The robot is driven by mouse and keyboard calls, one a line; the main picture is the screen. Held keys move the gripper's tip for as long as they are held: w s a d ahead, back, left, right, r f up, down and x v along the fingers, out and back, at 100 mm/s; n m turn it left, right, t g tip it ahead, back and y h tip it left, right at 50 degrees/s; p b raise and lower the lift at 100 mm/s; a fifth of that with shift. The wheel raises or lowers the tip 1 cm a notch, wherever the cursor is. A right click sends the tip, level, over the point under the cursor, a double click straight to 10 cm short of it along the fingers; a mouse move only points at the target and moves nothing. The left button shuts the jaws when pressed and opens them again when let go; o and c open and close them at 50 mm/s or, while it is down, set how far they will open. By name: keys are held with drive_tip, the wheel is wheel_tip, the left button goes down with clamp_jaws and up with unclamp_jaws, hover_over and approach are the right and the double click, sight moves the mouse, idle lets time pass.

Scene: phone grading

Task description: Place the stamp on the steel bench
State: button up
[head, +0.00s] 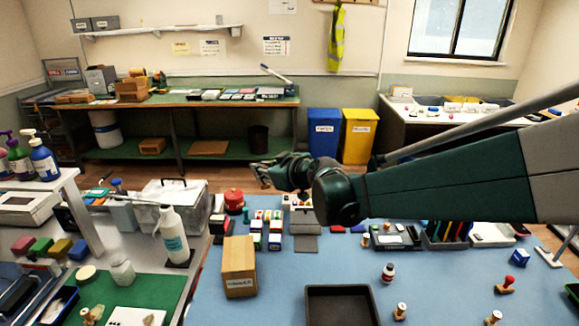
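My gripper (264,174) hangs in mid-air at the centre, pointing left, above the far part of the blue-topped table (210,300). Its fingers are small and dark; I cannot tell whether they are open, and no stamp shows in them. Several wooden-handled stamps are in view: one with a red base (505,286) at the right, others at the front (400,311) and front right (493,318), one farther back (365,240). I cannot tell which is the task's stamp. The grey-topped bench (205,262) at the left looks like the steel bench.
A cardboard box (239,267) and a black tray (342,290) stand on the blue top. The grey bench carries a white spray bottle (172,236), a clear bin (172,200) and a green mat (172,286). Blue (323,131) and yellow (358,136) bins stand behind.

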drive_tip(key=s+a+n+g+y, duration=0.1)
drive_tip(key=s+a+n+g, duration=0.1)
drive_tip(key=s+a, duration=0.85)
drive_tip(key=s+a+n+g+y, duration=0.2)
drive_tip(key=s+a, duration=0.3)
drive_tip(key=a, duration=1)
drive_tip(key=s+a+n+g+y, duration=0.1)
drive_tip(key=s+a, duration=0.6)
drive_tip(key=a, duration=0.6)
wheel_tip(320, 180, down, 21)
drive_tip(key=shift+s+f+n, duration=0.15)
drive_tip(key=shift+s+n, duration=0.05)
drive_tip(key=shift+n, duration=0.1)
drive_tip(key=shift+f, duration=0.1)
drive_tip(key=shift+f+b, duration=1.65)
drive_tip(key=shift+f, duration=1.6)
drive_tip(key=shift+f+b, duration=0.3)
drive_tip(key=shift+f, duration=0.1)
drive_tip(key=o, duration=1)
